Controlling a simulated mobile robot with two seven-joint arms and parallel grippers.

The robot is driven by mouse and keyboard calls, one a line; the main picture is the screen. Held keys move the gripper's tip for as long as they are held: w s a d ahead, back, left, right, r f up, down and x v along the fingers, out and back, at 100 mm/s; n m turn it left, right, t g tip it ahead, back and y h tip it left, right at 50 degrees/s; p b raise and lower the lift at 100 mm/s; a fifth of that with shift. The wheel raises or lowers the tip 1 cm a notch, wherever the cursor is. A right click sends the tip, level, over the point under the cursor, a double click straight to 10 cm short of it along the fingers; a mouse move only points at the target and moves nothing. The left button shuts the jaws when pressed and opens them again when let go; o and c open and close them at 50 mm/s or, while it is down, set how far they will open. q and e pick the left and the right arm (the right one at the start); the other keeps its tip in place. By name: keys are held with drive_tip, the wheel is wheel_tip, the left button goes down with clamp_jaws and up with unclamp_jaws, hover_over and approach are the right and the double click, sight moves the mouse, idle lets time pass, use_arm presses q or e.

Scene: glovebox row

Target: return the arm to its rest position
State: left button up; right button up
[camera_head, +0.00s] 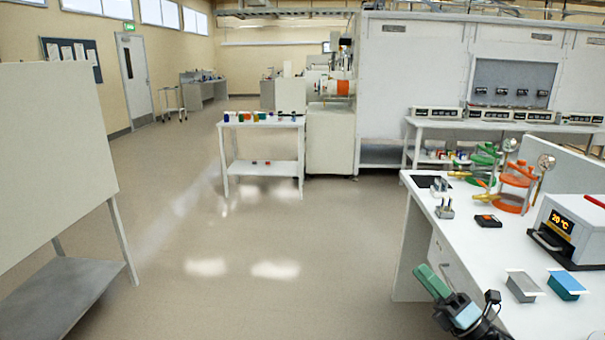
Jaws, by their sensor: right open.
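My right gripper (466,302) is at the lower right, in front of the near edge of the white bench (455,235). Its jaws are open. A teal-green part (432,281) shows at its left side; I cannot tell whether it belongs to my arm. My left gripper is not in view.
On the bench are a grey box (523,286), a blue box (567,284), a heater reading 20 °C (575,230), an orange stand (513,190) and a green stand (482,163). A white panel with shelf (55,160) stands left. A small table (262,122) is farther back. The middle floor is clear.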

drive_tip(key=w+d+f+m+g+h, duration=0.1)
drive_tip(key=w+d+f+m+h, duration=0.2)
drive_tip(key=d+f+m+h, duration=0.9)
drive_tip(key=w+d+f+m+g+h, duration=0.1)
drive_tip(key=w+f+m+g+h, duration=0.35)
drive_tip(key=m, duration=1.45)
drive_tip(key=s+a+f, duration=0.4)
drive_tip(key=s+f, duration=0.1)
drive_tip(key=s, duration=0.2)
drive_tip(key=s+a+f+y, duration=0.1)
drive_tip(key=s+a+f, duration=0.2)
drive_tip(key=s+f, duration=0.35)
drive_tip(key=s+a+f, duration=0.3)
drive_tip(key=s+a, duration=0.1)
drive_tip(key=s, duration=0.5)
drive_tip(key=s+a+f+g, duration=0.1)
drive_tip(key=s+a, duration=0.2)
drive_tip(key=s, duration=0.9)
drive_tip(key=s+a+f+g+y, duration=0.1)
drive_tip(key=s+a, duration=0.3)
drive_tip(key=s, duration=0.8)
drive_tip(key=shift+s+a+f+m+g, duration=0.25)
drive_tip(key=shift+f+m+g, duration=0.15)
drive_tip(key=shift+f+g, duration=0.35)
drive_tip(key=shift+y, duration=0.25)
drive_tip(key=shift+c, duration=0.4)
